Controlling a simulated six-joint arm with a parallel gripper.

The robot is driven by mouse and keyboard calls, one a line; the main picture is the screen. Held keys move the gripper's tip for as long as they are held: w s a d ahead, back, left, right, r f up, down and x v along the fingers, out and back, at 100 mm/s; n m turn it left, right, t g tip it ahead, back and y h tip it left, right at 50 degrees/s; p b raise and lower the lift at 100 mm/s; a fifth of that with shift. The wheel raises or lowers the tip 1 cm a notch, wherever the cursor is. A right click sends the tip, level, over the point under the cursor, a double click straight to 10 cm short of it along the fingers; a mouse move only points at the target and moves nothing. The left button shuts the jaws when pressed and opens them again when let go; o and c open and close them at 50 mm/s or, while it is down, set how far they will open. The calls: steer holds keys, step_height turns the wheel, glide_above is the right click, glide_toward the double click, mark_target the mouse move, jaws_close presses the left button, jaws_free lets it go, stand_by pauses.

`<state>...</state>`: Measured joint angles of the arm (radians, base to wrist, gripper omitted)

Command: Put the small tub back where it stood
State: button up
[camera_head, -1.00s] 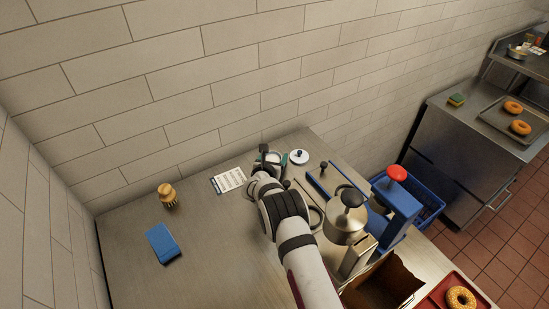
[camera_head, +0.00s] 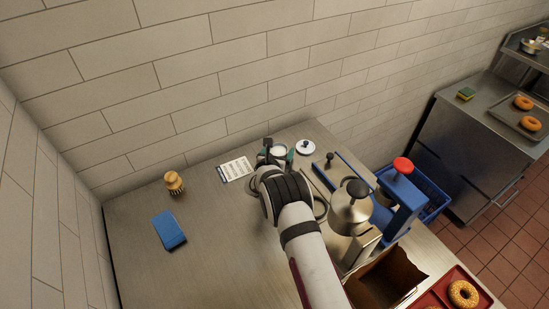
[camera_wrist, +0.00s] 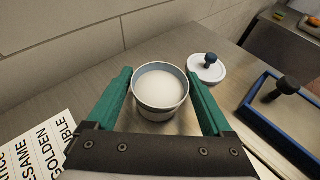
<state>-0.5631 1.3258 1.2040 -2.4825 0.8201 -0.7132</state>
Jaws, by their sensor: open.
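The small tub (camera_wrist: 161,92) is a round metal tub with pale white contents. It stands upright on the steel counter in the wrist view, between the two green fingers of my gripper (camera_wrist: 160,100). The fingers are apart, with a gap showing on each side of the tub. In the head view the tub (camera_head: 278,151) shows at the end of my arm near the back wall, partly hidden by my gripper (camera_head: 275,155). A white lid with a dark knob (camera_wrist: 208,68) lies on the counter to the right of the tub.
A printed card (camera_head: 236,169) lies left of the tub. A blue-framed tray (camera_wrist: 290,115) is to the right. A steel kettle (camera_head: 350,208) and a blue press with a red knob (camera_head: 402,185) stand further right.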

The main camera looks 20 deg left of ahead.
steer(key=v, duration=0.9)
steer(key=shift+s+r, duration=0.1)
steer(key=shift+s, duration=0.15)
